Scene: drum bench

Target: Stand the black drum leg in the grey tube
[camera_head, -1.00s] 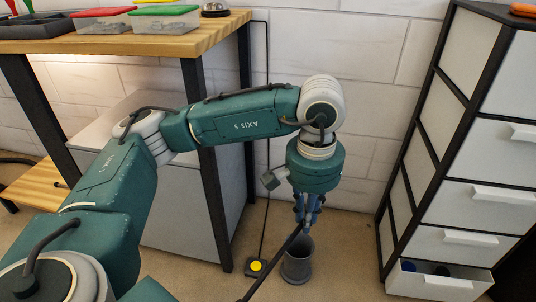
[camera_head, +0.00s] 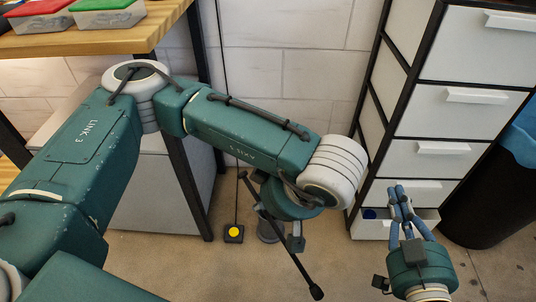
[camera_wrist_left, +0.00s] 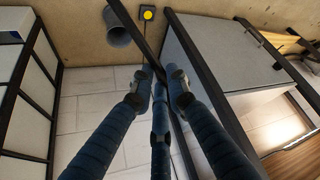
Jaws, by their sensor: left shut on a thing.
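The black drum leg (camera_head: 306,275) is a thin dark rod with a thicker dark foot at its near end. It slants from upper left to lower right in the head view. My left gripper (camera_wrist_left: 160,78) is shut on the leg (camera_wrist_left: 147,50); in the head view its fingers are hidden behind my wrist. The grey tube (camera_head: 266,232) stands upright on the floor, partly hidden behind my left wrist and the leg. It also shows in the left wrist view (camera_wrist_left: 117,32), beside the leg. My right gripper (camera_head: 400,200) is empty, its fingers pointing up close together.
A black box with a yellow button (camera_head: 234,233) lies on the floor left of the tube. A drawer unit (camera_head: 440,110) stands at right, its bottom drawer partly open. A dark bin (camera_head: 490,200) is at far right. A wooden bench (camera_head: 140,35) stands at left. Floor in front is clear.

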